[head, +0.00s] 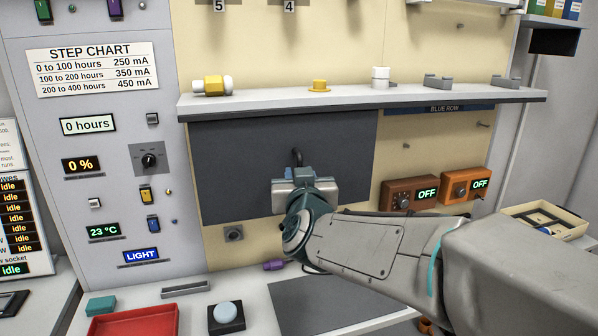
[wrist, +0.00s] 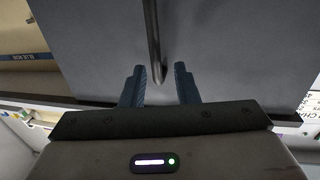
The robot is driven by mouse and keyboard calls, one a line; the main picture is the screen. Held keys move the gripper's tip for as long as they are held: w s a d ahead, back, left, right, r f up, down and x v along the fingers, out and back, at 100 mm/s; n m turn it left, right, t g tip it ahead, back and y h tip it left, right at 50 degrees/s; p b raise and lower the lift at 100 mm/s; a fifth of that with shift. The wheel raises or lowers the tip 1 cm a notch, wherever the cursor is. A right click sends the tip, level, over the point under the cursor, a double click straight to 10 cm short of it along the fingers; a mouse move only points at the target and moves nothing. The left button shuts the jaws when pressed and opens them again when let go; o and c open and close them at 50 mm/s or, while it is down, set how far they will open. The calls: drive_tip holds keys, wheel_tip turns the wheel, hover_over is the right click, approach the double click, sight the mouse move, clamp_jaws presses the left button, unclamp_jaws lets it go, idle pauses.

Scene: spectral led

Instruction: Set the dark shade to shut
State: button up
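The dark shade (head: 240,165) is a dark grey panel on the cream wall, below the shelf. It also fills most of the wrist view (wrist: 235,45). A dark bar handle (head: 297,156) stands out from it near the middle. My gripper (head: 296,170) is in front of the panel at this handle and hides part of it. In the wrist view my gripper (wrist: 160,70) is open, with two blue fingers apart. The handle (wrist: 152,35) comes down to between the fingertips, with gaps visible on both sides.
The shelf (head: 360,98) with several small parts runs above the panel. Two orange-brown boxes (head: 411,194) reading OFF are to its right. Below are a red tray (head: 132,322), a button box (head: 227,316) and a dark mat (head: 335,303) on the bench. A control panel (head: 95,150) stands left.

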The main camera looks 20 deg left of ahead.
drive_tip(key=v, duration=0.9)
drive_tip(key=shift+s, duration=0.35)
drive_tip(key=shift+d, duration=0.2)
drive_tip(key=d+f+m+g+h+p, duration=0.1)
drive_tip(key=d+f+g+h, duration=0.1)
drive_tip(key=d+f+g, duration=0.35)
drive_tip(key=d+f+g+h+p, duration=0.1)
drive_tip(key=d+f+g, duration=0.1)
drive_tip(key=d+f, duration=0.65)
drive_tip(key=s+d+f+m+g+h, duration=0.2)
drive_tip(key=s+d, duration=0.4)
drive_tip(key=d, duration=0.3)
drive_tip(key=s+d+f+m+g+h+p, duration=0.1)
drive_tip(key=s+d+g, duration=0.3)
drive_tip(key=d, duration=0.5)
drive_tip(key=shift+s+d+f+m+h, duration=0.2)
drive_tip(key=shift+s+f+m+h, duration=0.2)
drive_tip(key=shift+s+m+h, duration=0.5)
drive_tip(key=shift+s+a, duration=0.15)
drive_tip(key=shift+s, duration=0.1)
